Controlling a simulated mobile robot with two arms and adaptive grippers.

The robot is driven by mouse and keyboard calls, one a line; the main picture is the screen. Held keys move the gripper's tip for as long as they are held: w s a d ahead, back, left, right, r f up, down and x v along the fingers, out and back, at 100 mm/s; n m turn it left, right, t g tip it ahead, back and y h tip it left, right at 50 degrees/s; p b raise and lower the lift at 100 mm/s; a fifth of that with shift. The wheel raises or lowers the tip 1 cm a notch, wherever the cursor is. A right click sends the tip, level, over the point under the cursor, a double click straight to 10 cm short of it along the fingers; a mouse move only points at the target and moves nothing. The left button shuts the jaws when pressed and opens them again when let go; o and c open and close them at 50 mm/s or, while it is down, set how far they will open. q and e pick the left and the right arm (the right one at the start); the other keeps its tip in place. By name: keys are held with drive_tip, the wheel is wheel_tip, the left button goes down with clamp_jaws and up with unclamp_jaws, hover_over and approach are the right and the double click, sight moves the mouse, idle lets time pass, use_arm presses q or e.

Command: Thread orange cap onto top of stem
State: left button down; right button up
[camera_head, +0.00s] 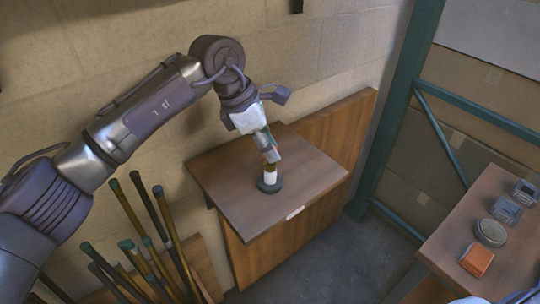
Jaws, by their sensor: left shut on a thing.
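My left gripper (269,155) points down over the wooden table and is shut on the orange cap (270,156), of which only a small brownish-orange patch shows between the fingers. Directly below is the stem (271,172), a short pale upright piece on a dark round base (270,187). The cap appears to be at the top of the stem; the fingers hide the join, so I cannot tell whether it is touching or threaded. My right gripper is not in view.
The wooden table (225,185) is otherwise clear, with a small white label on its front edge. Several capped rods (150,215) lean at the lower left. A second table (470,220) at right holds an orange block (477,260), a round tin (490,232) and small containers. A teal rack (405,100) stands between.

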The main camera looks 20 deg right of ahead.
use_arm(q)
drive_tip(key=m, duration=0.2)
drive_tip(key=m+g+p, duration=0.1)
drive_tip(key=shift+f+m+g+y, duration=0.3)
drive_tip(key=shift+m, duration=0.1)
drive_tip(key=shift+f+m+g, duration=0.1)
drive_tip(key=shift+m+g, duration=0.2)
drive_tip(key=shift+m, duration=0.5)
drive_tip(key=m+y+p, duration=0.1)
drive_tip(key=m, duration=0.1)
drive_tip(key=shift+m+g, duration=0.4)
drive_tip(key=m+y+p, duration=0.1)
drive_tip(key=m, duration=0.2)
drive_tip(key=shift+d+g, duration=0.1)
drive_tip(key=shift+g, duration=0.2)
drive_tip(key=shift+m, duration=0.5)
